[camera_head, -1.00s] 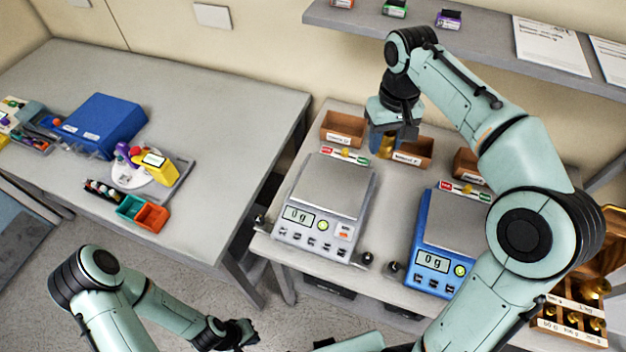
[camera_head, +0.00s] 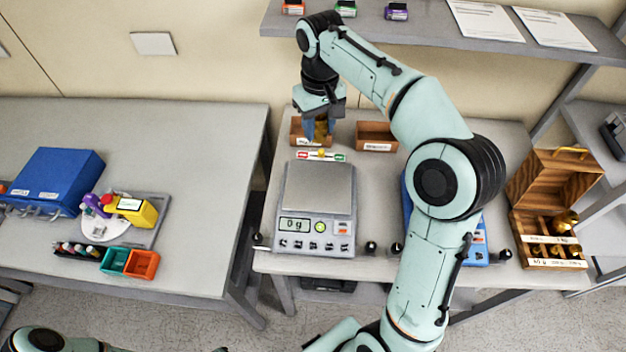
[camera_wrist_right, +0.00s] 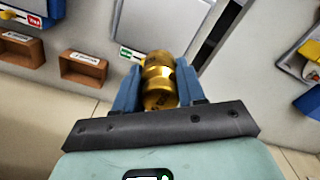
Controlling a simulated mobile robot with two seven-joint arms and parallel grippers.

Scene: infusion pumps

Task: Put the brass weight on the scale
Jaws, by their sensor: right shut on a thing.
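The brass weight (camera_head: 320,130) is a gold cylinder with a narrow neck, held upright or nearly so between the blue fingers of my right gripper (camera_head: 318,127). It shows clearly in the right wrist view (camera_wrist_right: 159,82), between both fingers (camera_wrist_right: 158,92). In the head view the gripper is behind the white scale (camera_head: 318,188), in front of a small wooden tray. That scale's plate is empty and its display reads 0 g. A blue scale (camera_head: 478,250) stands to its right, mostly hidden by my right arm. My left gripper is out of view.
Wooden trays (camera_head: 377,136) stand behind the scales. An open wooden weight case (camera_head: 545,262) is at the right end of the table. A shelf (camera_head: 420,32) hangs above the back. The left table holds a blue box (camera_head: 62,180) and small bins (camera_head: 143,264).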

